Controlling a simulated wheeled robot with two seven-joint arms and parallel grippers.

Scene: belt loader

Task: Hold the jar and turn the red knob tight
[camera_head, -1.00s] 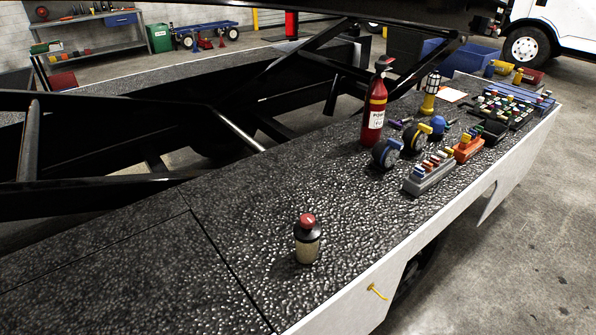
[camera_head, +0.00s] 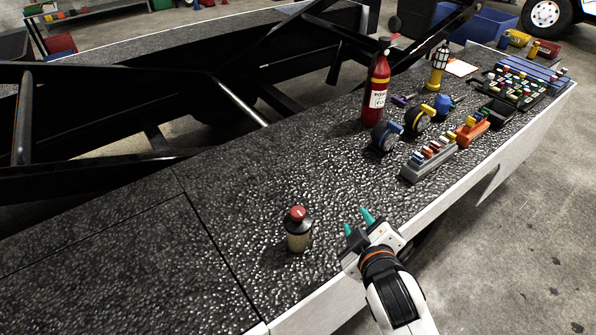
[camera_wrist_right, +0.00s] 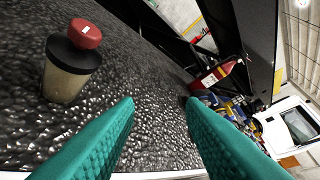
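The jar (camera_head: 299,241) stands upright on the dark textured deck near its front edge, with a tan body and a black lid. The red knob (camera_head: 297,213) sits on top of the lid. My right gripper (camera_head: 358,222) is open and empty, to the right of the jar and apart from it. In the right wrist view the jar (camera_wrist_right: 65,84) and its red knob (camera_wrist_right: 85,33) are at the upper left, outside the two teal fingers (camera_wrist_right: 160,115). My left gripper is not in view.
A red fire extinguisher (camera_head: 377,88), tape rolls (camera_head: 385,136), a grey tray of coloured items (camera_head: 428,160) and an orange tray (camera_head: 467,137) stand farther back right. Black beams (camera_head: 225,85) run behind the deck. The deck around the jar is clear.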

